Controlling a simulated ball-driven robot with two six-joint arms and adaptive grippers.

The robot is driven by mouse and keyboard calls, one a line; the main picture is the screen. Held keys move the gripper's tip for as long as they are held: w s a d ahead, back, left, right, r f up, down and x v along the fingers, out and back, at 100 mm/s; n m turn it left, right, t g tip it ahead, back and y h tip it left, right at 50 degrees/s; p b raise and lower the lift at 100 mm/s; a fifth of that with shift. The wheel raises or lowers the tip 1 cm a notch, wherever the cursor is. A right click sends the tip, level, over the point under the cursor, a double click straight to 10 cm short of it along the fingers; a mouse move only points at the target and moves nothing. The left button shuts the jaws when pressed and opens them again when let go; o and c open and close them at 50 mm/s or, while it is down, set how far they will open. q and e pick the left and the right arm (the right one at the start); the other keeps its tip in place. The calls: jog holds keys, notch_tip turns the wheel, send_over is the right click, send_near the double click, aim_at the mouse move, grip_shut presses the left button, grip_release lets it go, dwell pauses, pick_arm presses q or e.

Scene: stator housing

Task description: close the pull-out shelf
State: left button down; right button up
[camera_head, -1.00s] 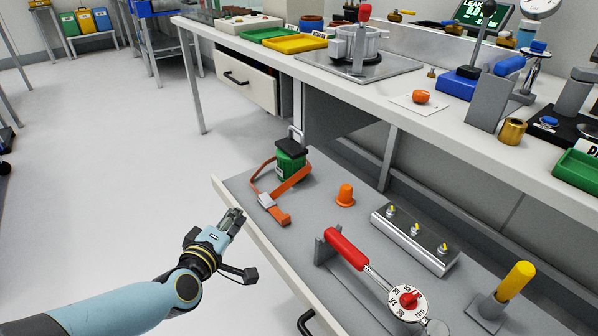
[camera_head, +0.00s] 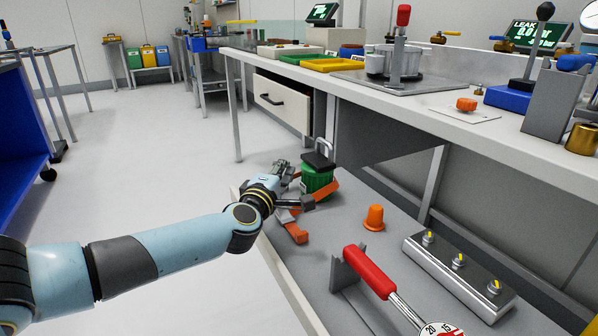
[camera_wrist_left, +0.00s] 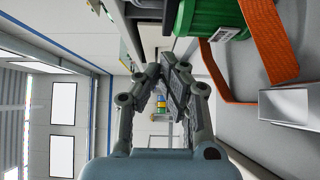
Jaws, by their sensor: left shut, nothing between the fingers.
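The pull-out shelf (camera_head: 325,236) is extended from under the workbench, with a grey top and a pale front edge. My left gripper (camera_head: 284,168) is at the shelf's far left corner, beside a green object (camera_head: 318,178) with an orange strap. It is shut and empty. In the left wrist view the fingertips (camera_wrist_left: 170,62) come together near the green object (camera_wrist_left: 207,14) and the orange strap (camera_wrist_left: 268,45). I cannot tell whether the gripper touches the shelf. The shelf's handle is out of view. My right gripper is not in view.
On the shelf are an orange cone (camera_head: 374,218), a red-handled torque wrench (camera_head: 369,272) and a metal block (camera_head: 458,272) with yellow-tipped fittings. The workbench (camera_head: 430,108) is above, with a white drawer (camera_head: 283,103). The floor at left is clear before a blue cart (camera_head: 22,140).

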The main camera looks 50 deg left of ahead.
pick_arm(q)
jog(key=w, duration=0.2)
jog(key=w+d, duration=0.1)
jog(key=w, duration=0.1)
jog(key=shift+b, duration=0.35)
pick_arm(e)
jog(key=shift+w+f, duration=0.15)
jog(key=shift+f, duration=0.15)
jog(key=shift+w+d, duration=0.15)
